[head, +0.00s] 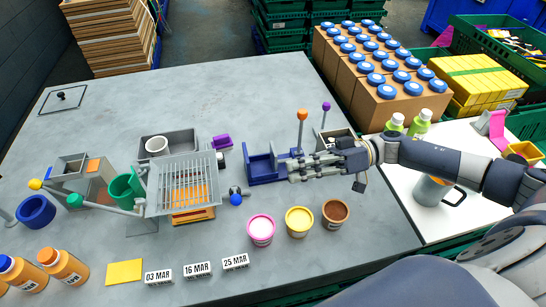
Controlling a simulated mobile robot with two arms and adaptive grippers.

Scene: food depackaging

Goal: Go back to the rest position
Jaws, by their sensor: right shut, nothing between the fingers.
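My right arm comes in from the right side of the head view. Its gripper (294,169) is shut and empty, with its fingers pointing left. The fingertips show at the right side of the blue open-topped holder (262,181) on the grey table (330,105). I cannot tell whether they touch it. My left gripper is not in view.
Pink, yellow and brown tubs (299,222) stand near the front. A grey wire basket (182,165) and a green cup (125,189) stand left. Levers with orange (302,115) and purple (326,106) knobs rise behind the gripper. A grey mug (431,190) stands under my forearm.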

